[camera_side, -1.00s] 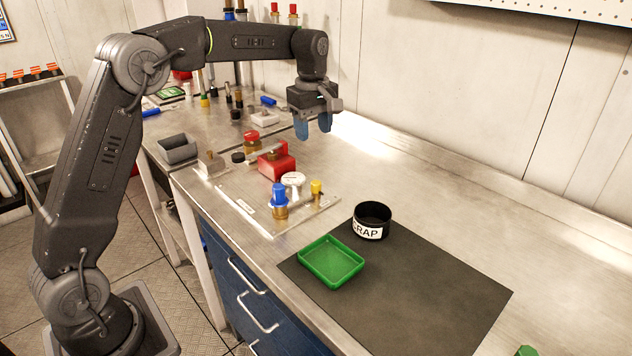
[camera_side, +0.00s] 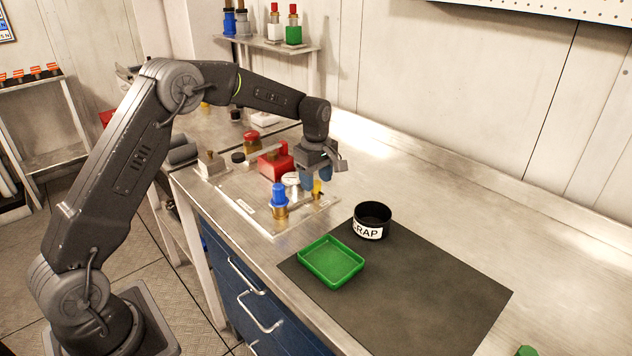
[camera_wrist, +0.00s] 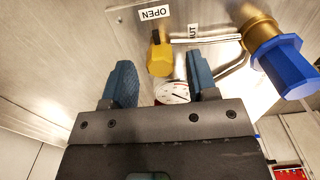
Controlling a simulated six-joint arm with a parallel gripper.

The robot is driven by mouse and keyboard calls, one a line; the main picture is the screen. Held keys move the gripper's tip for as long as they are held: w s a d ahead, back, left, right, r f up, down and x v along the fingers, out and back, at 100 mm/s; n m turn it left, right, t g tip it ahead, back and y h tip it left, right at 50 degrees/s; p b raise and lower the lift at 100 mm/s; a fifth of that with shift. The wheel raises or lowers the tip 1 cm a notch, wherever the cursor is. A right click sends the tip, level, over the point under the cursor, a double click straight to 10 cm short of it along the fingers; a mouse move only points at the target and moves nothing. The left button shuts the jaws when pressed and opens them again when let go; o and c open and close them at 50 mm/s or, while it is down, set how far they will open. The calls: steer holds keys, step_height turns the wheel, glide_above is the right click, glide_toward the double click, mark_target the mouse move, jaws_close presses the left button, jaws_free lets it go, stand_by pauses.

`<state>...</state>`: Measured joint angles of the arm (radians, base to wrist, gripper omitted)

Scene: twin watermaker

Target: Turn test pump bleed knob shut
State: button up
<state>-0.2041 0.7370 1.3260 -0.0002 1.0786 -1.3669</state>
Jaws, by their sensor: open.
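The test pump sits on a metal plate (camera_side: 262,218) on the bench, with a red body (camera_side: 274,163), a blue knob (camera_side: 279,194) and a white-faced gauge (camera_side: 291,179). The small yellow knob (camera_wrist: 160,58), which looks like the bleed knob, stands near OPEN (camera_wrist: 155,13) and partly hidden SHUT (camera_wrist: 193,31) labels. My gripper (camera_side: 315,178) is above the right part of the plate. Its blue fingers are open and empty; in the wrist view the yellow knob appears between and beyond the fingertips (camera_wrist: 160,62). In the side view the fingers partly hide the yellow knob (camera_side: 317,187). I cannot tell whether they touch it.
The blue knob (camera_wrist: 286,65) and its brass fitting stand close beside the right finger in the wrist view. A green tray (camera_side: 331,261) and a black SCRAP cup (camera_side: 372,219) sit on the dark mat (camera_side: 420,275).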

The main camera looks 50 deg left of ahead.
steer(key=shift+f, duration=0.65)
steer(key=c, duration=0.9)
